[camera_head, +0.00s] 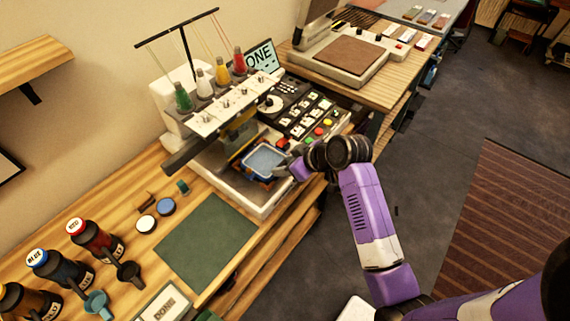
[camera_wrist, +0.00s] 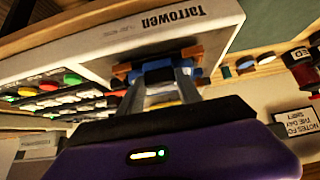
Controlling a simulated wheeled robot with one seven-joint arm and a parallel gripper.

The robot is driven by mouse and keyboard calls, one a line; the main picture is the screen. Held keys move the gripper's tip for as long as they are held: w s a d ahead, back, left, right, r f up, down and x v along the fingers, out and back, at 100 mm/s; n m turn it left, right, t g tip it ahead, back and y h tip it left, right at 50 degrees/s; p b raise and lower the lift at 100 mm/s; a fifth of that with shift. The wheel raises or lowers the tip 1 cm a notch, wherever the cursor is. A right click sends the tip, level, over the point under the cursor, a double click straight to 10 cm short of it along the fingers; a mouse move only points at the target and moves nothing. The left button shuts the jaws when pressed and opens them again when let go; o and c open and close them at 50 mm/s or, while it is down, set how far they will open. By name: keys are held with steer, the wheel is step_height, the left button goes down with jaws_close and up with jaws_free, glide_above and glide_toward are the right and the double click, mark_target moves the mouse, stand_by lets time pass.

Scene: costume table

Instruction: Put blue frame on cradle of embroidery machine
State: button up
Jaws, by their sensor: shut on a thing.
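The blue frame (camera_head: 263,161) is a rounded square with a pale inner panel, lying roughly level at the front of the embroidery machine (camera_head: 222,111). An orange-brown cradle (camera_head: 247,175) shows at its edge; whether the frame is fully seated in it, I cannot tell. My gripper (camera_head: 291,166) reaches in from the right and is shut on the frame's near edge. In the wrist view, the fingers (camera_wrist: 172,90) close on a blue part of the frame (camera_wrist: 160,72), with orange-brown cradle pieces (camera_wrist: 192,52) at either side.
A button panel (camera_head: 305,115) and thread spools (camera_head: 222,75) stand close to the frame. A heat press (camera_head: 345,55) stands at the back right.

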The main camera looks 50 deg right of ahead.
steer(key=shift+f, duration=0.3)
steer(key=o, duration=1.3)
steer(key=shift+o, duration=0.2)
step_height(320, 180, up, 5)
steer(key=p, duration=0.4)
steer(key=shift+f, duration=0.2)
steer(key=s+r, duration=0.3)
steer(key=s, duration=0.3)
steer(key=shift+d, duration=0.15)
stand_by(0.7)
